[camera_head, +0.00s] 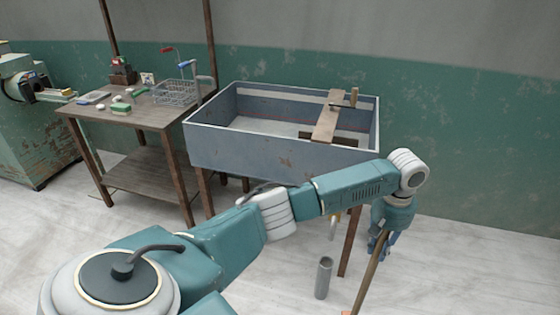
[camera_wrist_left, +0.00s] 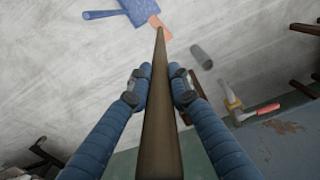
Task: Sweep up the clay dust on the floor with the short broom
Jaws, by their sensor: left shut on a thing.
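My left gripper (camera_head: 380,243) is shut on the brown wooden handle of the broom (camera_head: 368,280), at the right of the head view. In the left wrist view the two blue fingers (camera_wrist_left: 158,85) close around the handle (camera_wrist_left: 160,120), which runs away toward the floor. A small orange-brown piece (camera_wrist_left: 154,27) shows by its far end; I cannot tell whether it is the broom's head. A blue flat thing like a dustpan (camera_wrist_left: 146,9) lies beyond it. I cannot make out clay dust on the pale streaked floor (camera_wrist_left: 60,60). My right gripper does not show.
A grey metal cylinder (camera_head: 324,278) stands on the floor left of the handle. A grey basin on legs (camera_head: 240,157) stands behind my arm. A wooden table (camera_head: 150,117) with a wire basket (camera_head: 175,93) is at the left. Floor to the right (camera_head: 470,270) is clear.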

